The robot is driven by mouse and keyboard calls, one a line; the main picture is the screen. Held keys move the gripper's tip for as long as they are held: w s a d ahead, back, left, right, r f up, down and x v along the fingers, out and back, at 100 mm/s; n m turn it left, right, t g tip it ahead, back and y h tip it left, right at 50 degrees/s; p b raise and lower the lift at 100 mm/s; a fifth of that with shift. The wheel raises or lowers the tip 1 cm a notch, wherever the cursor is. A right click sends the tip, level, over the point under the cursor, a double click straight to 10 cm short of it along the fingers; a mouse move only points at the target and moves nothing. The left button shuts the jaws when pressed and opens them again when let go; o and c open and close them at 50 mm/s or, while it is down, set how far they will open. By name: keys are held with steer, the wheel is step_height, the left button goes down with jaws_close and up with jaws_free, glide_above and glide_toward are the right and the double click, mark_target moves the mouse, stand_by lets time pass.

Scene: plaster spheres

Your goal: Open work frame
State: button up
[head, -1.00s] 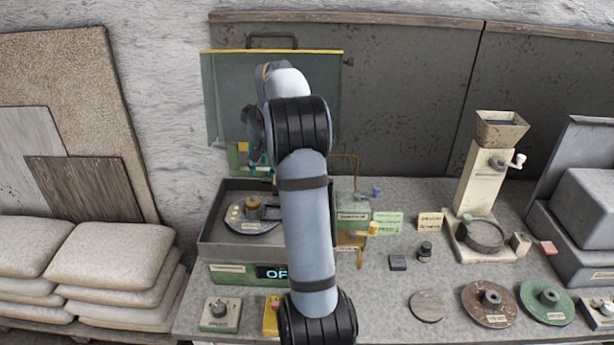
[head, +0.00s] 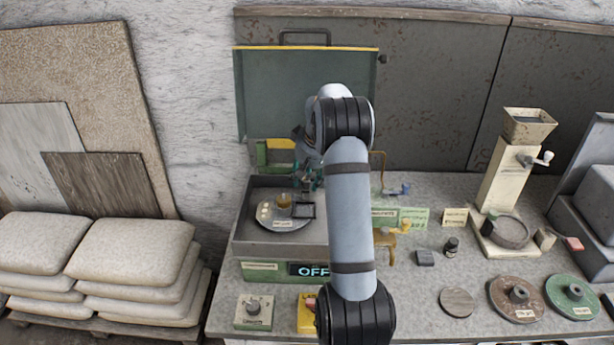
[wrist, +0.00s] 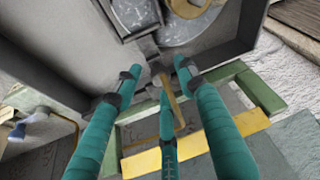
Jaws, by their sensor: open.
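The grey box (head: 240,238) stands on the bench with its green lid (head: 300,90) raised behind it. Inside lies a round metal plate (head: 270,222) bearing a brass piece (head: 284,208). A small dark square frame (head: 306,217), seemingly the work frame, is at the plate's right; a grey frame also shows at the top of the wrist view (wrist: 126,36). My gripper (head: 304,184) is above the box's rear part. In the wrist view its teal fingers (wrist: 158,72) are spread around a thin brass-coloured bar (wrist: 173,100); I cannot tell whether they touch it.
A display on the box front (head: 312,270) reads OFF. A knob box (head: 253,312) and a yellow switch box (head: 306,314) stand in front. A hopper stand (head: 500,185), discs (head: 517,298) and small parts occupy the right. Stacked sacks (head: 130,262) are at left.

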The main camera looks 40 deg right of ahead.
steer(key=shift+c, duration=1.3)
steer(key=c, duration=0.7)
jaws_close()
